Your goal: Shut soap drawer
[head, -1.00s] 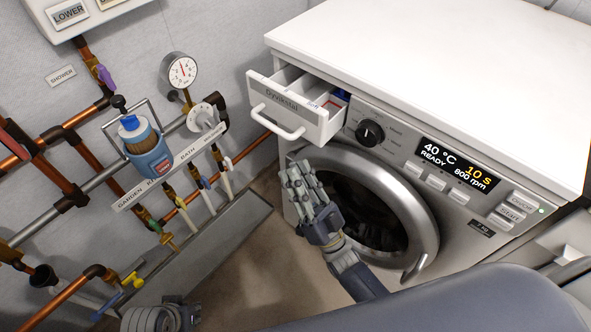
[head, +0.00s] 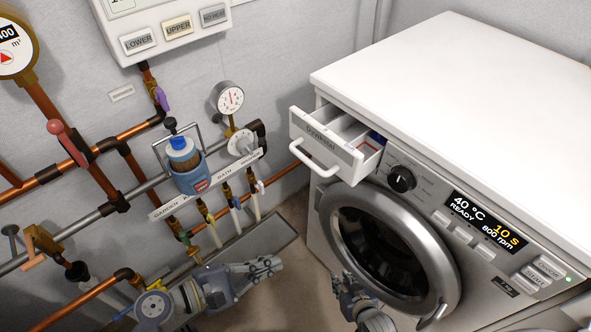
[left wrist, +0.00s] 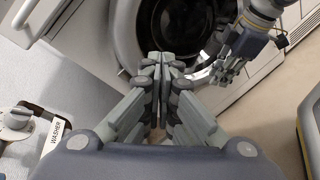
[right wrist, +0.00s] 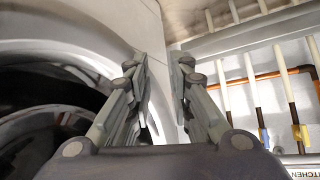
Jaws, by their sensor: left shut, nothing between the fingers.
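The soap drawer (head: 333,145) sticks out of the washing machine's (head: 450,90) upper left front. Its white bar handle (head: 312,160) faces left and its compartments show from above. My left gripper (head: 277,264) is low in front of the machine, below and left of the drawer, shut and empty; its closed fingers show in the left wrist view (left wrist: 160,62). My right gripper (head: 346,278) is in front of the round door, well below the drawer. In the right wrist view its fingers (right wrist: 160,62) are apart with nothing between them. Neither gripper touches the drawer.
The round door (head: 388,250) is below the drawer. Copper pipes, a blue filter housing (head: 188,168), valves and a pressure gauge (head: 228,98) line the wall at left. A grey floor channel (head: 245,250) runs below them. Space left of the drawer handle is clear.

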